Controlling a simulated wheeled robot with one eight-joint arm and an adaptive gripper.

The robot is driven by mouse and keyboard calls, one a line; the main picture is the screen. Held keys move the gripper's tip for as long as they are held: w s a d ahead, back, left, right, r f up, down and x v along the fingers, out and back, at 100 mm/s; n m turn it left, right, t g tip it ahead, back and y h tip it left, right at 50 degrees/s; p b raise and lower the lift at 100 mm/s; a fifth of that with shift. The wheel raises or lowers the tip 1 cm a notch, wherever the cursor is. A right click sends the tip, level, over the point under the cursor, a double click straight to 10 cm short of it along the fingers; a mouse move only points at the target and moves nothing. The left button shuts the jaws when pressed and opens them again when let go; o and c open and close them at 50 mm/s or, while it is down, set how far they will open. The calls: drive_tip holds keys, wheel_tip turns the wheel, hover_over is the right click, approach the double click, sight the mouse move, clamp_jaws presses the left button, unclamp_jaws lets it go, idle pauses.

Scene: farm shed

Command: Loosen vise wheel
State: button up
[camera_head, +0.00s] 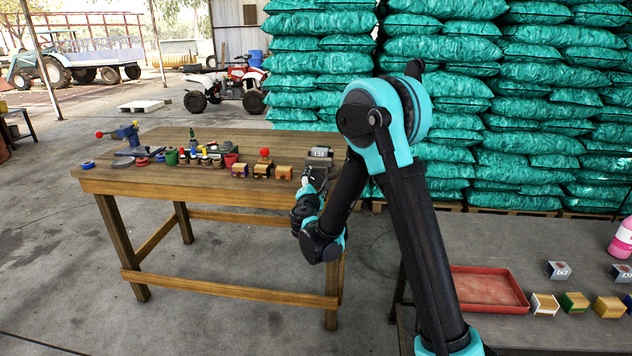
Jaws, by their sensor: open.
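A blue vise (127,133) stands at the back left of the wooden table (200,186). I cannot make out a separate wheel at this size. My gripper (314,177) is at the table's right end, far to the right of the vise and apart from it. It is open; its fingers are small and partly unclear against the dark arm. A grey labelled block (320,153) sits on the table just behind it.
Small pots, tape rolls and tools crowd the table's middle, with several little wooden boxes (262,171) towards the right. A dark table (400,232) at the lower right holds a red tray (488,289) and more blocks. Stacked green sacks (470,140) stand behind.

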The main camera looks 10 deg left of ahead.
drive_tip(key=m, duration=0.9)
drive_tip(key=shift+m, duration=0.4)
drive_tip(key=m, duration=0.5)
drive_tip(key=shift+s, duration=0.1)
drive_tip(key=m, duration=0.4)
drive_tip(key=c, duration=1.3)
